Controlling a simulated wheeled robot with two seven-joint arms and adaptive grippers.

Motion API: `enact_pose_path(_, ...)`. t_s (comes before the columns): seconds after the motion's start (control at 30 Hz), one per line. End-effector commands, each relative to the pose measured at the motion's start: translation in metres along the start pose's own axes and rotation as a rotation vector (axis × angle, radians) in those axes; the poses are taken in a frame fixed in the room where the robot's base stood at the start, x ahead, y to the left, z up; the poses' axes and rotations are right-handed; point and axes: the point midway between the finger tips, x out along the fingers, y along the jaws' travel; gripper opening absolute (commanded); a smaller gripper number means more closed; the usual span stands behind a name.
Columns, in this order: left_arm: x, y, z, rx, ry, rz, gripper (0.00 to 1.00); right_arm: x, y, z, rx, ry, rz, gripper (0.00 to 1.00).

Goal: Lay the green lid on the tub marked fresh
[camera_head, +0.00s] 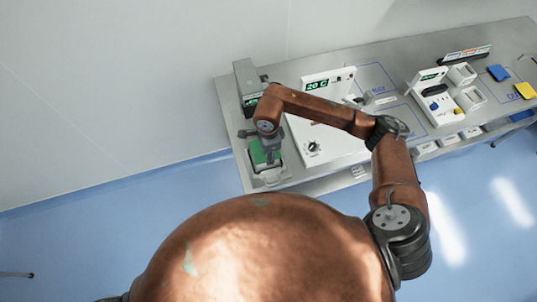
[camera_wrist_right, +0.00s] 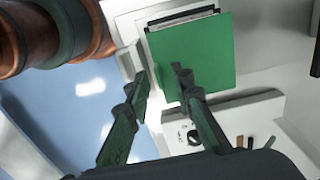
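A green square lid (camera_head: 259,152) shows at the left end of the bench. It fills much of the upper middle of the right wrist view (camera_wrist_right: 197,60), flat side towards the camera. A white tub-like body (camera_head: 270,176) shows by it, and I cannot tell whether the lid rests on it. My right gripper (camera_head: 272,152) reaches down over the lid. In the wrist view its two fingers (camera_wrist_right: 161,78) stand apart, with one tip over the lid's left edge. Nothing shows clamped between them. No "fresh" marking is legible. My left gripper is not in view.
A grey device with a green display (camera_head: 246,82) stands just behind the lid. A white panel reading "20 C" (camera_head: 317,85) stands right of it, under my right arm. Several small devices and blue and yellow pads (camera_head: 498,73) lie farther right on the metal bench (camera_head: 400,75).

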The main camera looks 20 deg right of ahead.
Motion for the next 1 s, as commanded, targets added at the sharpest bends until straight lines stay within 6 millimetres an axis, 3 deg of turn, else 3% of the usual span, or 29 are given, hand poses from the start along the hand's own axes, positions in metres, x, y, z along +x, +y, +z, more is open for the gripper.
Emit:
enact_pose_path(0.33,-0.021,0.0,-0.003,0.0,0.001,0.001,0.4,-0.019,0.0,0.0,0.0,-0.001,0.0,0.22)
enact_pose_path(0.4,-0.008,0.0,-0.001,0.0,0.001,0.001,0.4,-0.032,-0.003,0.0,-0.001,0.0,-0.007,0.22)
enact_pose_path(0.7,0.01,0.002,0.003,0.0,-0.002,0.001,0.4,-0.097,-0.002,0.0,-0.001,0.001,-0.005,0.22)
enact_pose_path(1.0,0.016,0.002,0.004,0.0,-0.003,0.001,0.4,-0.13,0.0,0.0,0.0,0.0,0.0,0.22)
